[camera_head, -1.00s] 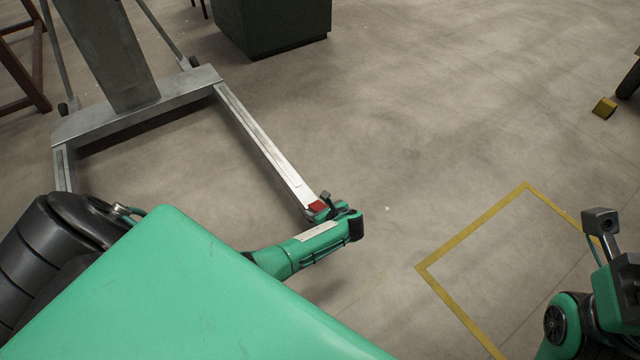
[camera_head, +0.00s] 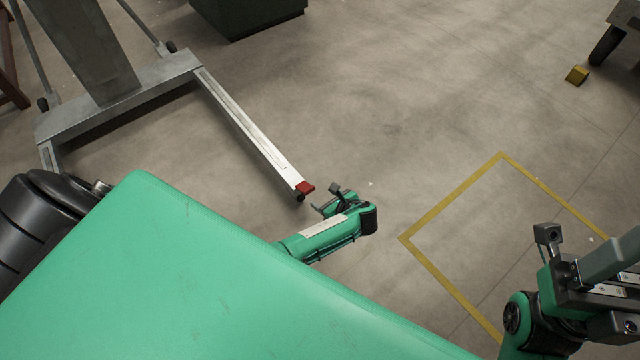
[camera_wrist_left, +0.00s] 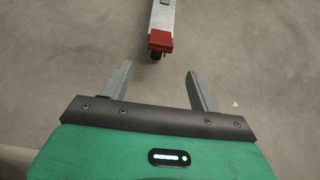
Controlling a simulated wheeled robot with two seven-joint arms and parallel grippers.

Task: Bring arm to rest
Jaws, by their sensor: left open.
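My left gripper (camera_head: 324,207) is at the end of the green left arm, low in the middle of the head view. In the left wrist view its two grey fingers (camera_wrist_left: 160,85) stand wide apart with nothing between them but floor and the stand leg's end just beyond. My right arm (camera_head: 540,310) shows at the lower right edge of the head view. Its grey end part (camera_head: 600,275) is cut off by the frame, so I cannot tell its finger state.
A grey metal stand (camera_head: 120,95) has a long leg ending in a red tip (camera_head: 305,187), close to my left gripper; the tip also shows in the wrist view (camera_wrist_left: 160,40). A yellow floor outline (camera_head: 450,199), a yellow block (camera_head: 577,75) and a dark box (camera_head: 250,15) lie around. Mid-floor is open.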

